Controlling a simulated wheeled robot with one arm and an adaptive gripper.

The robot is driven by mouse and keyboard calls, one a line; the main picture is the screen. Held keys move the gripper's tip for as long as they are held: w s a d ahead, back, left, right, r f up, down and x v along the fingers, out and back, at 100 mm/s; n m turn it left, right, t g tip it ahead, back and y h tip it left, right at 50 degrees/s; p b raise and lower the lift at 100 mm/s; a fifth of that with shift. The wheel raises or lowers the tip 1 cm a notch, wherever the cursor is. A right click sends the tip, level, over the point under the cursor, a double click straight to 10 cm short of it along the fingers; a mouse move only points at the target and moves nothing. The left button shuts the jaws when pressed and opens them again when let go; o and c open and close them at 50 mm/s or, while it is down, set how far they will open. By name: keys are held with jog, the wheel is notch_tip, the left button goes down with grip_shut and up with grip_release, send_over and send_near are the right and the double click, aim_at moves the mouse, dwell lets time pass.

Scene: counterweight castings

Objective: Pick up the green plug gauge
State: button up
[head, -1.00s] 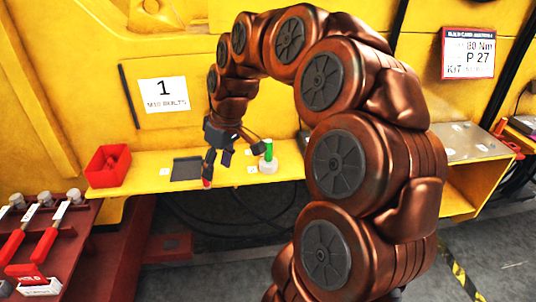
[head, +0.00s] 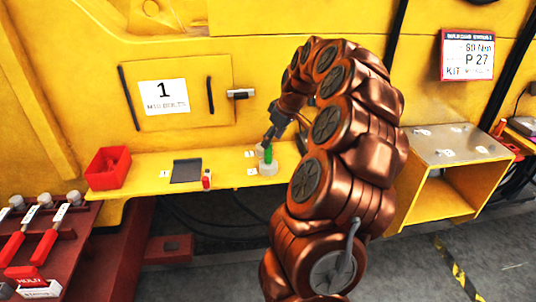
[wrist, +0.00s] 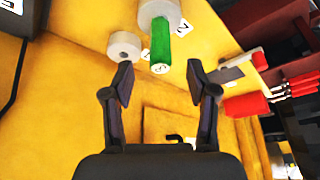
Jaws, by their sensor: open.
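The green plug gauge (head: 268,154) stands upright in a pale round base (head: 268,168) on the yellow shelf. In the wrist view the gauge (wrist: 160,45) points toward me, with its base (wrist: 158,12) behind it. My gripper (head: 269,141) is at the gauge's upper end in the head view. In the wrist view my gripper (wrist: 160,82) is open, its fingers on either side of the line of the gauge. The gauge's free end lies just beyond the fingertips, and nothing is between them. I cannot tell of any contact.
A pale ring-shaped piece (wrist: 124,46) stands close beside the gauge. A small red and white item (head: 207,179) stands at the shelf's front edge, by a dark mat (head: 186,170). A red bin (head: 108,168) is at the left. A yellow panel (head: 180,85) rises behind the shelf.

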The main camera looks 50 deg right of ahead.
aim_at(268, 157)
jog(key=shift+p+x, duration=0.65)
jog(key=shift+x, duration=1.6)
grip_shut()
